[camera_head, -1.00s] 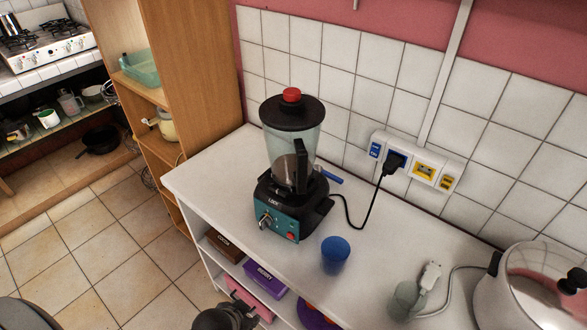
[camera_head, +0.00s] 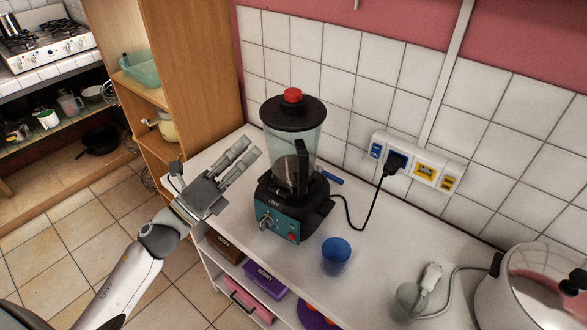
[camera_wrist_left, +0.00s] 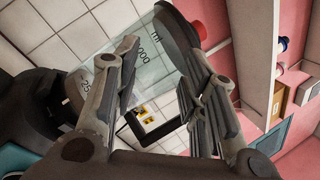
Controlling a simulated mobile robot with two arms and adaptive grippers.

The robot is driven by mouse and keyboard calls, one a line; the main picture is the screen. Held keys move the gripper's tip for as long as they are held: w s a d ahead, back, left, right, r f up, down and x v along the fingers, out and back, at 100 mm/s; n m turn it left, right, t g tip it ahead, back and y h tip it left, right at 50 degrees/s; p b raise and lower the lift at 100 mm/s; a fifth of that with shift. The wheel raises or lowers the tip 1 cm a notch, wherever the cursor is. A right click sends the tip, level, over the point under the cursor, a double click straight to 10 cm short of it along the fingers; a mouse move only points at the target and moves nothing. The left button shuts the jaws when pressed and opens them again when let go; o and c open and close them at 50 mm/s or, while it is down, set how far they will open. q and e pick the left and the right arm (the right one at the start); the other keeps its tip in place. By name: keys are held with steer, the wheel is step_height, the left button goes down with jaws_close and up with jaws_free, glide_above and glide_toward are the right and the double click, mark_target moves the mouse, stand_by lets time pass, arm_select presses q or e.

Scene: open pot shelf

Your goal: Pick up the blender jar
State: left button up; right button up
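The blender jar (camera_head: 308,142) is clear with a black lid, a red cap and a black handle. It stands upright on its teal and black base (camera_head: 285,215) on the white counter. My left gripper (camera_head: 249,154) is open and empty just left of the jar, its fingers pointing toward it. In the left wrist view the clear jar (camera_wrist_left: 154,62) with printed marks lies beyond and between the spread fingers (camera_wrist_left: 160,58); no contact is clear. The red cap (camera_wrist_left: 212,20) shows at the top. My right gripper is in no view.
A blue cup (camera_head: 335,257) stands in front of the blender. A cord runs from the base to the wall socket panel (camera_head: 420,168). A metal pot (camera_head: 535,290) is at the right. A wooden shelf (camera_head: 195,70) rises at the left behind my arm.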

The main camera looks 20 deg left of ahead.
mark_target(302, 193)
arm_select(q)
steer(key=s+d+f+m+g+h, duration=0.3)
steer(key=m+g+h, duration=0.55)
steer(key=m, duration=0.85)
steer(key=w+d+p, duration=0.1)
steer(key=d+p, duration=0.1)
steer(key=d, duration=0.1)
steer(key=w+d+g+y+p, duration=0.1)
steer(key=d+p, duration=0.1)
steer(key=d, duration=0.1)
steer(key=w+d+g+y+p, duration=0.1)
steer(key=d+p, duration=0.1)
steer(key=d, duration=0.1)
steer(key=shift+w+d+r, duration=0.15)
steer(key=shift+w+r, duration=0.15)
steer(key=shift+r, duration=0.05)
steer(key=shift+w+d+f, duration=0.1)
steer(key=shift+d+f, duration=0.1)
steer(key=c, duration=0.9)
steer(key=shift+a, duration=0.1)
jaws_close()
